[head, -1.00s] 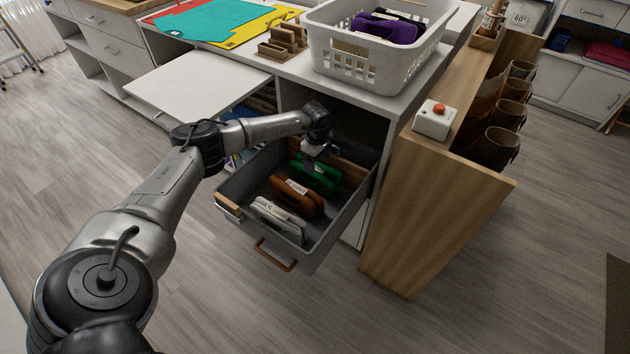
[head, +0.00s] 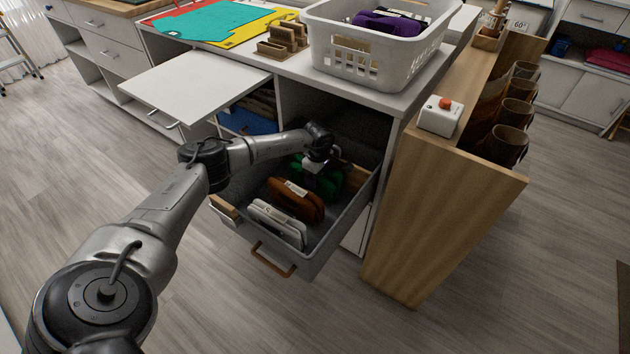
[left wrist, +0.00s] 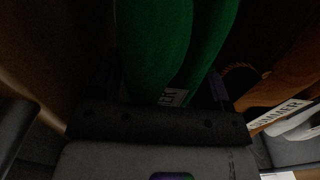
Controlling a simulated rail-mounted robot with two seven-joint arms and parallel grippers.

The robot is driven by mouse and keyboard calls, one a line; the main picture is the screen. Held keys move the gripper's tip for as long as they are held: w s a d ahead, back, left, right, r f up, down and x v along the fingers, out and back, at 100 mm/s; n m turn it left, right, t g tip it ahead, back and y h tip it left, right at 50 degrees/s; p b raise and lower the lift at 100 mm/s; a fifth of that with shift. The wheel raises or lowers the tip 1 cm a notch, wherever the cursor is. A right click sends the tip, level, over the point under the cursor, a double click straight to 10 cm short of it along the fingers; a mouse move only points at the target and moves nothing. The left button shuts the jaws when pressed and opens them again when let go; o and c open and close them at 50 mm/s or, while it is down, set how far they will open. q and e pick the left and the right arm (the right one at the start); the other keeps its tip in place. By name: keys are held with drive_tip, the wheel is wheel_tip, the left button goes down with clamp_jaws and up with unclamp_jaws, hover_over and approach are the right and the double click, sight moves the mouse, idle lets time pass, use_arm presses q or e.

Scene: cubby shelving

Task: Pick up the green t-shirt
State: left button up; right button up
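The green t-shirt (head: 331,183) stands folded on edge at the back of the open grey drawer (head: 318,263), partly hidden by my left gripper (head: 318,170). In the left wrist view the green t-shirt (left wrist: 158,45) fills the space in front of the gripper (left wrist: 168,88), with part of a white label showing. The fingers appear apart, one on each side of the shirt's near edge; the picture is dark, and contact is hard to tell. My right gripper is in neither view.
A brown folded shirt (head: 295,198) and a white one (head: 277,222) stand in front of the green one. A white basket (head: 372,62) sits on the counter above. A wooden unit (head: 440,215) with a red-button box (head: 439,116) stands right of the drawer.

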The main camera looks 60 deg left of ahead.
use_arm(q)
drive_tip(key=c, duration=0.7)
drive_tip(key=shift+r, duration=0.1)
drive_tip(key=shift+c, duration=0.2)
